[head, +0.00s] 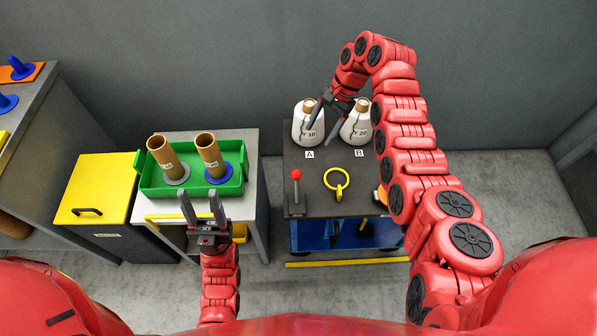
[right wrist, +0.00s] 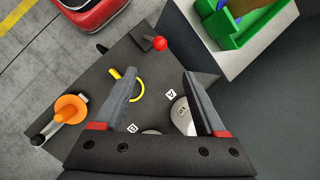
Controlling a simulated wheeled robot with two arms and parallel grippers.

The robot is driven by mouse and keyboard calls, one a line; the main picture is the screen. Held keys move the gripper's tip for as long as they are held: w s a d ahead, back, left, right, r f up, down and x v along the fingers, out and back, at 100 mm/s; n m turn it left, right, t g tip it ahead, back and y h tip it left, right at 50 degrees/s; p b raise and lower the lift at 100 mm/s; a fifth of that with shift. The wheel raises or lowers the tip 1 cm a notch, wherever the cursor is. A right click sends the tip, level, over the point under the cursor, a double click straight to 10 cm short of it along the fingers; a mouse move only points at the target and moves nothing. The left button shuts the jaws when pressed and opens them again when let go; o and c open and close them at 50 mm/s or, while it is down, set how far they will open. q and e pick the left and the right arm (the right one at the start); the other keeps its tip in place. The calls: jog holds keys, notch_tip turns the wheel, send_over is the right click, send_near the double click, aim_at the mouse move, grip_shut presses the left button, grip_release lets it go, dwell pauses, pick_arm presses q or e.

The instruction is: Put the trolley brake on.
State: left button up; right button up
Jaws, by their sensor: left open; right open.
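The trolley (head: 312,207) has a dark top and stands right of centre in the head view. A lever with a red knob (head: 296,174) rises from its front left corner; the knob also shows in the right wrist view (right wrist: 160,43). No brake label is readable, so I cannot tell for certain that this lever is the brake. My right gripper (head: 320,134) is open and empty, above the back of the trolley by the white bobbins, apart from the lever. My left gripper (head: 200,192) is open and empty in front of the green tray, left of the trolley.
White bobbins (head: 305,125) (head: 354,128) stand at labels A and B. A yellow ring (head: 337,184) is on the trolley top; an orange piece (right wrist: 70,109) is near its edge. The green tray (head: 149,185) holds two brown tubes. A yellow-lidded bin (head: 98,181) stands left.

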jog(key=b, duration=0.2)
send_near(299, 171)
jog(key=p+x, duration=0.1)
jog(key=x, duration=0.7)
jog(key=shift+p, duration=0.4)
jog(key=shift+x, duration=0.8)
grip_shut()
